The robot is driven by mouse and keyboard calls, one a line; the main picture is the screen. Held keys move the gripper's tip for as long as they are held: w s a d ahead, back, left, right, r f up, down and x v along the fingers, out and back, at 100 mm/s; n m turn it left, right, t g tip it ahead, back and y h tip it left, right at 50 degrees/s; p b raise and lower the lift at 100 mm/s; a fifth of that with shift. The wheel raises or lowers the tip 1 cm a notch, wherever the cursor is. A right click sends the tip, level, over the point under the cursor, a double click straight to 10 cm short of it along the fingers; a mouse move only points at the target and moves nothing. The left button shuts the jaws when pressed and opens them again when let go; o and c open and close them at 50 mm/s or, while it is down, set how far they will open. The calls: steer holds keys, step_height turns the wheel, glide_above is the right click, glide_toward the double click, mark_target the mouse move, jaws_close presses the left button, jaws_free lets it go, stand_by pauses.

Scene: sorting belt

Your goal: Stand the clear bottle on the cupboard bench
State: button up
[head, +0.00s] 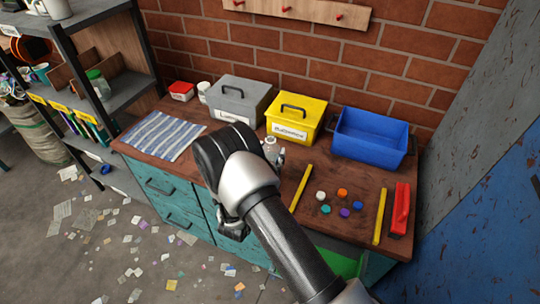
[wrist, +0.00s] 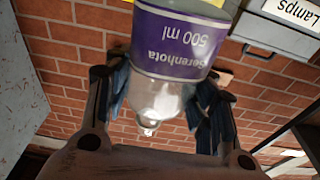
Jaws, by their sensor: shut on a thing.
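The clear bottle (wrist: 160,98) with a purple label reading 500 ml is between the fingers of my gripper (wrist: 162,82) in the wrist view. The gripper is shut on it. The bottle's neck points to the bottom of that picture, the same way as the grey box's handle, so it looks upright. In the head view my wrist hides most of the bottle and gripper. The cupboard bench (head: 160,112) has a brown wooden top and teal drawers. The bottle is over its middle part; whether its base touches the top is hidden.
A striped cloth (head: 163,136), a grey box (head: 240,98), a yellow box (head: 295,118) and a blue bin (head: 370,138) stand along the bench. Several coloured caps lie between yellow strips (head: 300,187) (head: 380,216). A red tool (head: 400,210) lies far right.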

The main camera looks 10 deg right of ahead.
steer(key=o, duration=1.7)
steer(key=shift+f, duration=0.15)
